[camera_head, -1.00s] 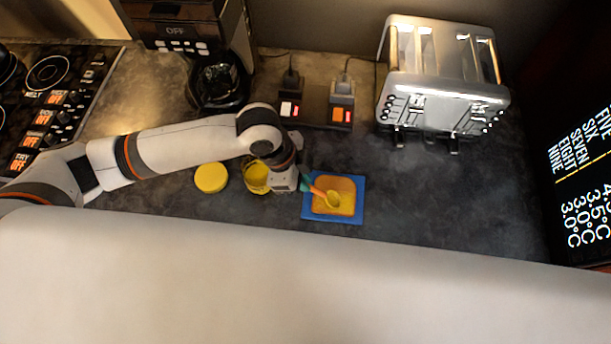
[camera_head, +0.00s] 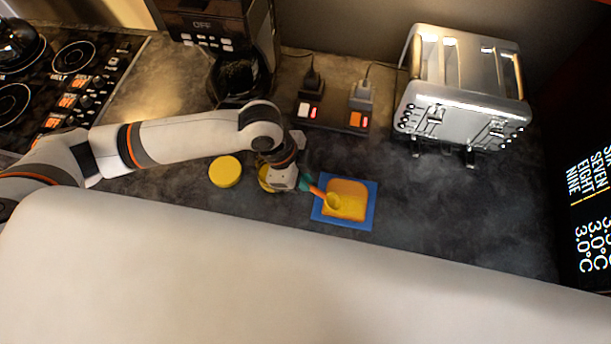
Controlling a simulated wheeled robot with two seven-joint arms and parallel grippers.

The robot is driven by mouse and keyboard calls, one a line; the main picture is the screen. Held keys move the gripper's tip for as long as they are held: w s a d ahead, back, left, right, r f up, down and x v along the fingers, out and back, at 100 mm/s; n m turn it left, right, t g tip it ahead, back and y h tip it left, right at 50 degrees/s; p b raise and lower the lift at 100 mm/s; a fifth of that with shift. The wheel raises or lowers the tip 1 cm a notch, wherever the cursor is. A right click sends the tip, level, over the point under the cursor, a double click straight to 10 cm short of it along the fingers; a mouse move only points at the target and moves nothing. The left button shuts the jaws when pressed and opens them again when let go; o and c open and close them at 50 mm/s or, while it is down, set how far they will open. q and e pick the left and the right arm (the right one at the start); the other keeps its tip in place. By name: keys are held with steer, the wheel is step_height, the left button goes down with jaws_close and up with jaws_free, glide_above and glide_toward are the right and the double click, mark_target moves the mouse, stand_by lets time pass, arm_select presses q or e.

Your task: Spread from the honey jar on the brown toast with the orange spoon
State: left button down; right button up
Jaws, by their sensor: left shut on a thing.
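The brown toast (camera_head: 351,197) lies on a blue square board (camera_head: 368,212); yellow shows on its surface, mostly toward its lower part. My left gripper (camera_head: 304,183) is shut on the orange spoon (camera_head: 317,191), to the left of the toast. The spoon's yellowish bowl is over the toast's left side; I cannot tell if it touches. The honey jar (camera_head: 265,179) stands open just left of my gripper, which partly hides it. My right gripper is not in view.
A yellow lid (camera_head: 225,171) lies left of the jar. A silver toaster (camera_head: 465,95) stands at the back right, and a coffee maker (camera_head: 235,70) at the back left. Plugs in a power strip (camera_head: 333,112) are behind. The counter right of the board is clear.

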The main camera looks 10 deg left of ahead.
arm_select(q)
steer(key=shift+w, duration=0.15)
steer(key=shift+w+r, duration=0.1)
steer(key=shift+w, duration=0.9)
steer(key=shift+w, duration=1.05)
steer(key=shift+d, duration=1.4)
steer(key=shift+d, duration=0.1)
